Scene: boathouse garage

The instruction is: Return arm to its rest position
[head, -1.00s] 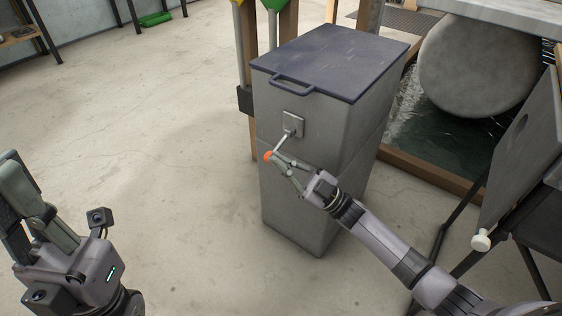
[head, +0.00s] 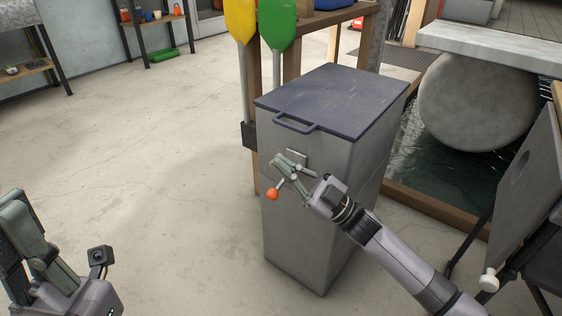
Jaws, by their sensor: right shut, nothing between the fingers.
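My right gripper (head: 279,161) is shut with nothing between its fingers. It is in front of the upper front face of the tall grey bin (head: 305,220), and its fingers partly cover a small grey plate (head: 298,156) there. A lever with an orange ball knob (head: 273,194) hangs below the fingers, and the knob is clear of them. Part of the lever is hidden. My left gripper (head: 14,212) is at the lower left edge, partly cut off, far from the bin. Its finger opening cannot be made out.
The bin has a dark blue lid (head: 335,97) with a handle. Yellow (head: 240,17) and green (head: 277,24) paddles stand behind it. A dark panel on legs (head: 525,170) and water (head: 450,160) are at right. The floor (head: 150,150) at left is clear.

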